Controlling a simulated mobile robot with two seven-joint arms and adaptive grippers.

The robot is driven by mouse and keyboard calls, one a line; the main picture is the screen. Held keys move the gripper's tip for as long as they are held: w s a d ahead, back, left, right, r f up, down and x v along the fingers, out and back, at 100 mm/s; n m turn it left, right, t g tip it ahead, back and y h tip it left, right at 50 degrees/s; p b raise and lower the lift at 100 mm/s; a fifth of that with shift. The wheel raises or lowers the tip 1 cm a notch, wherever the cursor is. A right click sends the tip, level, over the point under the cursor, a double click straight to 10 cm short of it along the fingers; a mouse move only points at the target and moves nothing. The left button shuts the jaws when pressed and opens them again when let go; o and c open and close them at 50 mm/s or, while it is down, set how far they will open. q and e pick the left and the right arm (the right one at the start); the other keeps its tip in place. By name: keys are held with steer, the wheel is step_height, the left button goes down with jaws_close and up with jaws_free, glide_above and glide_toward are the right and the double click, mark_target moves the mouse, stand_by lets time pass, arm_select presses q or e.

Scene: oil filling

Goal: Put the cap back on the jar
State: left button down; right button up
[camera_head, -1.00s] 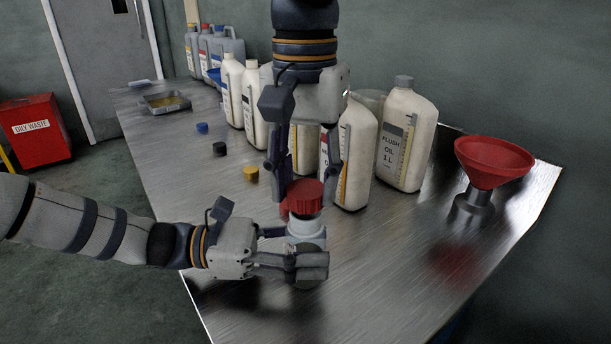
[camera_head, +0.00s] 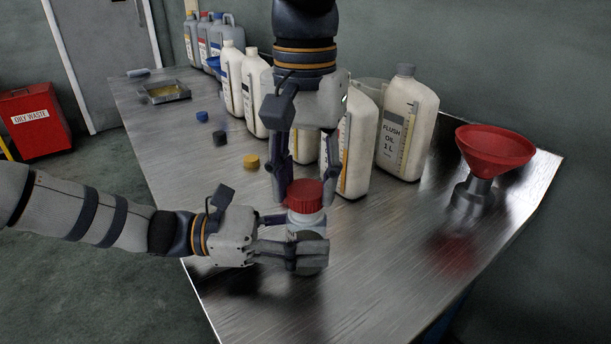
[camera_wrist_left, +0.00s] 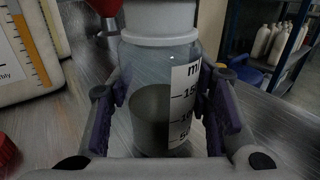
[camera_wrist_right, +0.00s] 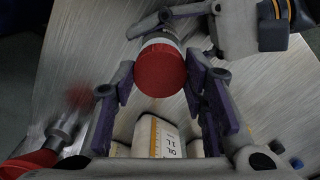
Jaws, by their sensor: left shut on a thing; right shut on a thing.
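The jar (camera_head: 306,222) is clear with a pale neck and stands upright. My left gripper (camera_head: 308,256) is shut around its body. In the left wrist view the jar (camera_wrist_left: 160,95) sits between both fingers, with dark liquid and a white scale label. The ribbed red cap (camera_head: 305,195) is at the jar's top. My right gripper (camera_head: 307,190) comes down from above and is shut on the cap. In the right wrist view the cap (camera_wrist_right: 160,70) lies between the fingers, over the jar's neck. Whether it is fully seated, I cannot tell.
White oil bottles (camera_head: 408,122) stand close behind my right gripper. A red funnel (camera_head: 494,150) on a grey base stands at the right. Yellow (camera_head: 252,161), black (camera_head: 219,138) and blue (camera_head: 202,117) caps lie at the left, with a tray (camera_head: 165,92) beyond. The front right of the table is clear.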

steer(key=shift+f, duration=0.45)
steer(key=m, duration=0.4)
steer(key=shift+m, duration=0.4)
steer(key=m, duration=0.3)
steer(key=shift+w+m, duration=0.1)
steer(key=shift+m, duration=0.2)
steer(key=m, duration=0.4)
steer(key=shift+m, duration=0.3)
steer(key=o, duration=0.7)
steer(key=shift+a+r, duration=0.1)
steer(key=shift+r, duration=2.2)
steer(key=shift+c, duration=0.3)
